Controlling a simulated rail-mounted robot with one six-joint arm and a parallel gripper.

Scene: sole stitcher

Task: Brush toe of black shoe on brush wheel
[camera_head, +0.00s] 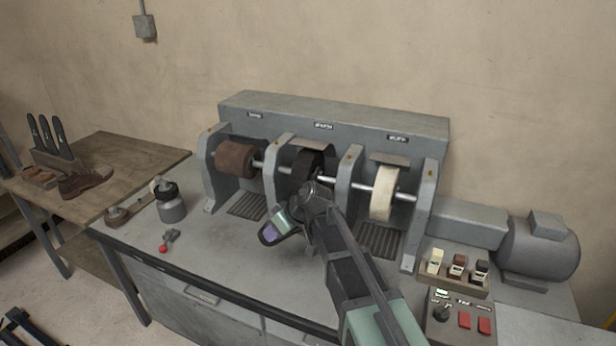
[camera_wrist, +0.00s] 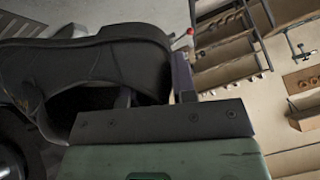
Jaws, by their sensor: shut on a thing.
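The black shoe (camera_wrist: 95,62) fills the left of the wrist view, sole side up and to the left. My gripper (camera_wrist: 155,92) is shut on it at the opening. The black brush wheel (camera_head: 309,162) sits on the shaft in that station, partly hidden by my wrist. A dark round form with a shiny hub shows at the lower left of the wrist view, close to the shoe. I cannot tell whether they touch.
A brown wheel (camera_head: 237,160) is to the left and a cream wheel (camera_head: 384,194) to the right, between grey upright brackets. A can (camera_head: 171,205) and a red-knobbed tool (camera_head: 164,248) stand on the bench left. A control box (camera_head: 462,318) is front right.

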